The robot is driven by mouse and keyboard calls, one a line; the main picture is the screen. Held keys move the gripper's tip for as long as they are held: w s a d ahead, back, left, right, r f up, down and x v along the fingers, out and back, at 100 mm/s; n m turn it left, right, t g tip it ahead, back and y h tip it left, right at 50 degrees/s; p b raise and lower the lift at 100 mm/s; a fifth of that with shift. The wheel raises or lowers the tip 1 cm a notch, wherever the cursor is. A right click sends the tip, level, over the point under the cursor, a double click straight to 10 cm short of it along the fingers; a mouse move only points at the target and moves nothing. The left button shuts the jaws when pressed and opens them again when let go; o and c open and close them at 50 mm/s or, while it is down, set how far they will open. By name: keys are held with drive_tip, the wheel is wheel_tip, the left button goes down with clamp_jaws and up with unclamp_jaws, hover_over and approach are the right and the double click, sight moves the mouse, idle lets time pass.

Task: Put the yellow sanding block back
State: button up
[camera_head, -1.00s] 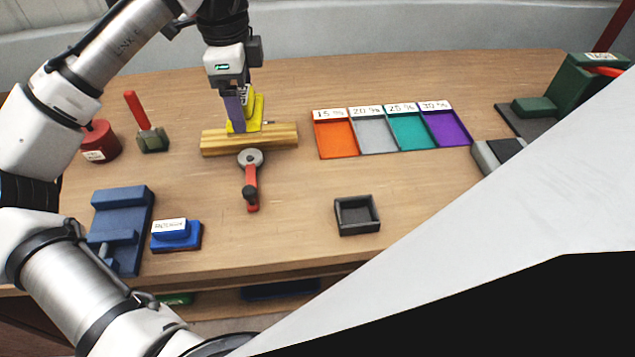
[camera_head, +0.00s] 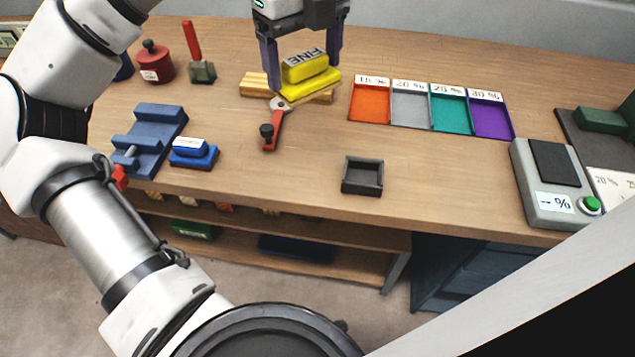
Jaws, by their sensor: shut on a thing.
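The yellow sanding block (camera_head: 311,80) has a grey top face with the word FINE on it. It is between the two fingers of my gripper (camera_head: 302,68), which is shut on it. The block is at the wooden bar (camera_head: 258,84) on the workbench and hides part of it. I cannot tell whether the block touches the bar. A blue block with a white label (camera_head: 193,155) sits on the bench at the left, its text too small to read.
A blue vise-like fixture (camera_head: 150,137) is at left, a grey device with a % display (camera_head: 551,185) at right. The front middle bench is mostly clear.

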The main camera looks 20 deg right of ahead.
drive_tip(key=shift+s, duration=0.2)
drive_tip(key=shift+s+f, duration=0.1)
drive_tip(key=shift+f, duration=0.15)
wheel_tip(320, 180, down, 20)
drive_tip(key=shift+r, duration=0.25)
drive_tip(key=shift+f+b, duration=0.1)
drive_tip(key=shift+b, duration=0.2)
drive_tip(key=o, duration=0.9)
wheel_tip(320, 180, up, 12)
drive_tip(key=shift+r, duration=0.15)
